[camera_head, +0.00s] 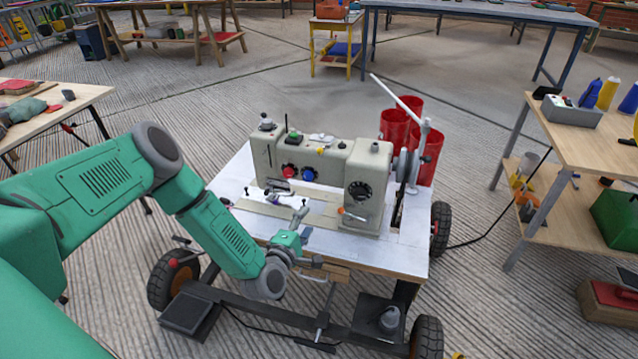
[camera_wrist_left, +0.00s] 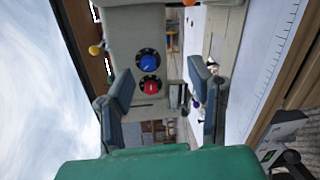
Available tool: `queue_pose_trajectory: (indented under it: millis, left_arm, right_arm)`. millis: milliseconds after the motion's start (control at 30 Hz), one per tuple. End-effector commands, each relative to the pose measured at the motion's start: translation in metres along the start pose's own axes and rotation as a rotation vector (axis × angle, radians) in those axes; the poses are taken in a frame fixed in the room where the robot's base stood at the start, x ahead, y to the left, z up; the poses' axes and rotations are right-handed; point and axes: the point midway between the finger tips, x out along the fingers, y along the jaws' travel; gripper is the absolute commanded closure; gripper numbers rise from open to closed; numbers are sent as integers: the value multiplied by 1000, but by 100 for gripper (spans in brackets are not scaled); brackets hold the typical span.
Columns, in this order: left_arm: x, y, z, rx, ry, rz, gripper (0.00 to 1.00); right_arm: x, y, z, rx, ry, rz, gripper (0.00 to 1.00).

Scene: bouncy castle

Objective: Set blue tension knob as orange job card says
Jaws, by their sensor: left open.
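The blue tension knob (camera_head: 308,174) sits on a dark dial on the front of the cream sewing machine (camera_head: 367,168), right of a red knob (camera_head: 289,171). In the left wrist view the blue knob (camera_wrist_left: 149,62) and the red knob (camera_wrist_left: 151,87) show beyond the fingers, between them. My left gripper (camera_head: 305,236) is open and empty, near the table's front edge, apart from the knob. It also shows in the left wrist view (camera_wrist_left: 162,82). I cannot make out an orange job card. My right gripper is not in view.
The machine stands on a wheeled table (camera_head: 408,248) with a white top. A handwheel and lever (camera_head: 411,165) rise at its right side. Red bins (camera_head: 396,128) stand behind. A wooden workbench (camera_head: 585,145) is at right, another at left. Open floor surrounds the table.

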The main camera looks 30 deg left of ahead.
Motion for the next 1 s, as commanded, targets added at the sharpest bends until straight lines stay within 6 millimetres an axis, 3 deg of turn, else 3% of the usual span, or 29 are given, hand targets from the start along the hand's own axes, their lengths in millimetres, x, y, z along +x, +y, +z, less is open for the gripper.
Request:
queue_pose_trajectory:
  millis: [33, 167, 367, 800, 1000]
  left_arm:
    - [6, 9, -23, -38, 39, 56, 53]
    - [15, 21, -46, -88, 72, 125, 53]
    - [39, 26, -45, -87, 74, 132, 53]
    - [126, 36, -50, -85, 72, 128, 53]
    - [145, 38, -53, -86, 73, 125, 53]
  right_arm:
    - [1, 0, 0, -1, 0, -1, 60]
    - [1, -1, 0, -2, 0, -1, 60]
    - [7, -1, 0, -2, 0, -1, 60]
    - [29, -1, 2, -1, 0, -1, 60]
    - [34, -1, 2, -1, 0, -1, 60]
